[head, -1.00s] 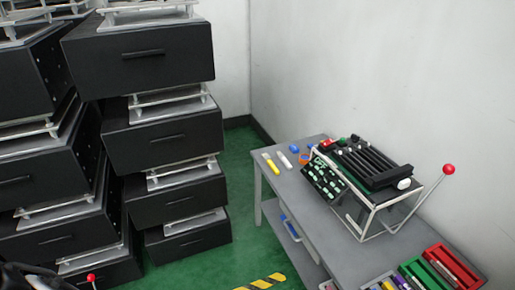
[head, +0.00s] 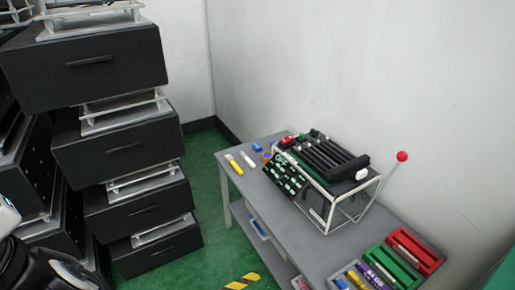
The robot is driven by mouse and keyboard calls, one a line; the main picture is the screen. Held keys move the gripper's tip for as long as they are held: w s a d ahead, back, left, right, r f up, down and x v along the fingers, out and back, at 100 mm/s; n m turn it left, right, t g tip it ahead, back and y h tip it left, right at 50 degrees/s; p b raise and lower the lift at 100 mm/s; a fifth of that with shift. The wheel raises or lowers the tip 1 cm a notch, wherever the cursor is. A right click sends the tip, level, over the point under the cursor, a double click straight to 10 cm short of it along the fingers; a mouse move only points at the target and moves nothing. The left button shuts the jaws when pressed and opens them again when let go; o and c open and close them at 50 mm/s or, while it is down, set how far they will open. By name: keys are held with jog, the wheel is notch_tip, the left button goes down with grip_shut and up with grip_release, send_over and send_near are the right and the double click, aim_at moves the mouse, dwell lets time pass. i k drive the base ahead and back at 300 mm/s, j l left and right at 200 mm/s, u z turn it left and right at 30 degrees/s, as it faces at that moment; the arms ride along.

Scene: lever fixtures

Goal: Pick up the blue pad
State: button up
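A small blue block (head: 257,147), which looks like the blue pad, lies on the grey table (head: 300,238) near its far left corner. It is too small to make out in detail. A white marker-like piece (head: 247,159) and a yellow one (head: 234,165) lie just left of it, and a blue and orange piece lies just right of it. Another blue item (head: 341,284) shows in a tray at the bottom edge. Part of my arm shows at the lower left, but my gripper's fingers are not in view.
A lever fixture with a wire frame (head: 325,205) and a red ball lever (head: 402,157) stands on the table. Red (head: 426,255) and green (head: 397,268) trays sit at the right. Stacked black drawer units (head: 130,150) fill the left. Green floor lies between.

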aim_at(256, 147)
jog(key=i+j+z, duration=0.5)
jog(key=i+j, duration=1.05)
